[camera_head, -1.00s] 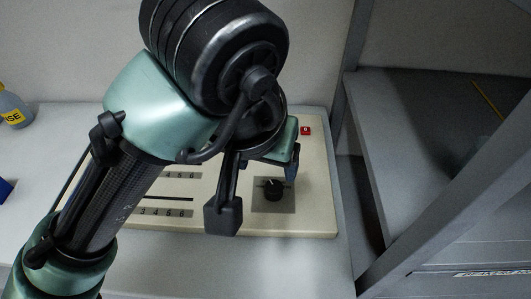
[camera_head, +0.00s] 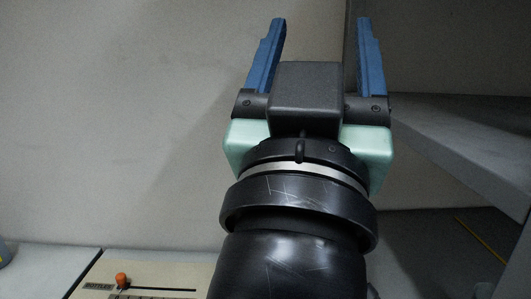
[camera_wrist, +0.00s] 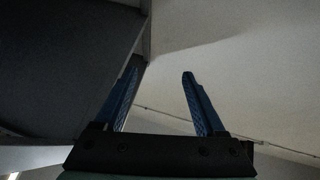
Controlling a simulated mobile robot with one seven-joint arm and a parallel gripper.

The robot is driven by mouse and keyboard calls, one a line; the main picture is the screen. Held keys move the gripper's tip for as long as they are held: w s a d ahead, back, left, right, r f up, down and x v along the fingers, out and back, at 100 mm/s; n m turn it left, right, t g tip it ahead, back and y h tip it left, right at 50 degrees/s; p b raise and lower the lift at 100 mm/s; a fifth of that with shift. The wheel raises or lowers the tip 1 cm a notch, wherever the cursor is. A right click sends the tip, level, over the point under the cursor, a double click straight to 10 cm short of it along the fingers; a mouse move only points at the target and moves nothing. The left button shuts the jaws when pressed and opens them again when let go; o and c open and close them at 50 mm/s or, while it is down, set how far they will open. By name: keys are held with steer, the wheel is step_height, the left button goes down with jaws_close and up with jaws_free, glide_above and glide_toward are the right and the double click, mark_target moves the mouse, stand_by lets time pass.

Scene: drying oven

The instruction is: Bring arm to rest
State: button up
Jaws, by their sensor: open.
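My gripper (camera_head: 320,40) is raised in the upper middle of the head view, its two blue fingers pointing up and spread wide apart. Nothing is between them. In the wrist view the gripper (camera_wrist: 160,85) is also open and empty, with a plain wall and a dark panel beyond it. My arm rises from the bottom of the head view and hides the right part of the beige control panel (camera_head: 150,268).
The panel's orange-tipped lever (camera_head: 122,280) shows at the lower left. A grey shelf (camera_head: 450,125) stands at the right, close beside the gripper. The pale wall (camera_head: 120,110) to the left is bare.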

steer(key=s+a+r+n+t+y, duration=0.2)
steer(key=s+a+t+y, duration=0.1)
steer(key=s+a+y, duration=0.15)
step_height(320, 180, up, 15)
steer(key=y+p, duration=0.1)
steer(key=p, duration=1.4)
steer(key=shift+w+d+n, duration=0.15)
steer(key=shift+w+n, duration=0.1)
steer(key=shift+n, duration=0.05)
